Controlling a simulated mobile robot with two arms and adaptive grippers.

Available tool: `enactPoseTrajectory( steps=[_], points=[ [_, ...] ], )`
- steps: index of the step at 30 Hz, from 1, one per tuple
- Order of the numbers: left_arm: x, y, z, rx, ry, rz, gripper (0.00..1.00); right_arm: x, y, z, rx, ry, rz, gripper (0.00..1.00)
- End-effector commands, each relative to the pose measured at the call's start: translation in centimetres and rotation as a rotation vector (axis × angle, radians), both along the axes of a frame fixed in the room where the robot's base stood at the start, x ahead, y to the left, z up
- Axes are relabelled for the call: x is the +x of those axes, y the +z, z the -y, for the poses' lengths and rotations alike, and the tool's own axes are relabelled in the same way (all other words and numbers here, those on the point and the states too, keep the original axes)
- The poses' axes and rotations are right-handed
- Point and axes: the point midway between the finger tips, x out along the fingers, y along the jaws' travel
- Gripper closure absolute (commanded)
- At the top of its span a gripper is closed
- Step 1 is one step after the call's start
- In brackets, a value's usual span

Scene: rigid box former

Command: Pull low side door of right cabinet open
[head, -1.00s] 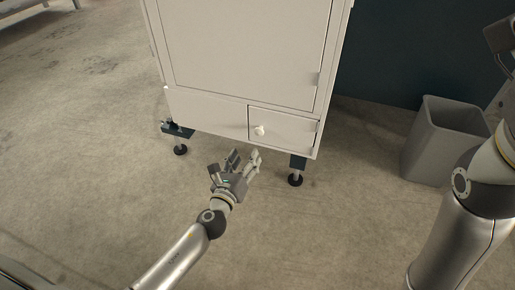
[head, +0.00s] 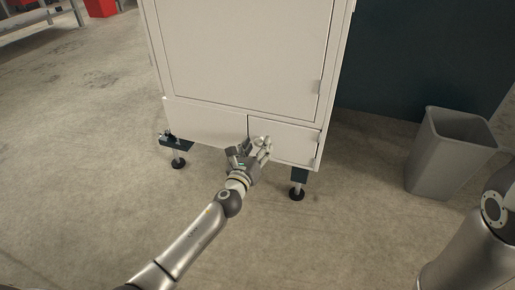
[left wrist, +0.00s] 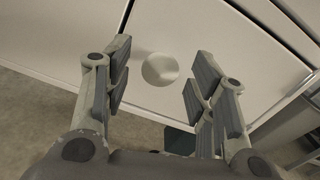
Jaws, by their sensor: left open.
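The cabinet (head: 245,60) is light grey and stands on short dark feet. Its low side door (head: 293,147) is the small panel at the bottom right, and it looks closed. The door's round knob (left wrist: 160,69) shows in the left wrist view, between and beyond the open fingers. In the head view the knob is mostly hidden by my left gripper (head: 252,147), which is open in front of the door. My left gripper also shows in the left wrist view (left wrist: 156,85), with nothing held. My right gripper is not in view; only part of my right arm shows at the right edge.
A grey waste bin (head: 447,155) stands on the floor right of the cabinet. A dark wall (head: 390,60) is behind. A red object (head: 100,7) and metal racking are at the far upper left. The concrete floor in front is clear.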

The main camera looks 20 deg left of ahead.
Motion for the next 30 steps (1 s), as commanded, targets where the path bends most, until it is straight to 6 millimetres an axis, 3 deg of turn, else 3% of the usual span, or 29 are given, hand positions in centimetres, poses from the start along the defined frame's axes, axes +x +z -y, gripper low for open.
enactPoseTrajectory(
  steps=[12,24,30],
  points=[
    [0.67,0.03,0.03,0.000,0.000,0.000,0.50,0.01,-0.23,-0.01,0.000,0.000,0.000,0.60],
    [0.65,0.03,0.01,0.000,0.000,0.000,1.00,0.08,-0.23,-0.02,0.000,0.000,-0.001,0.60],
    [0.63,0.03,0.00,0.000,0.001,0.000,1.00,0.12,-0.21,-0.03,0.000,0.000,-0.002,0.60]
  ],
)
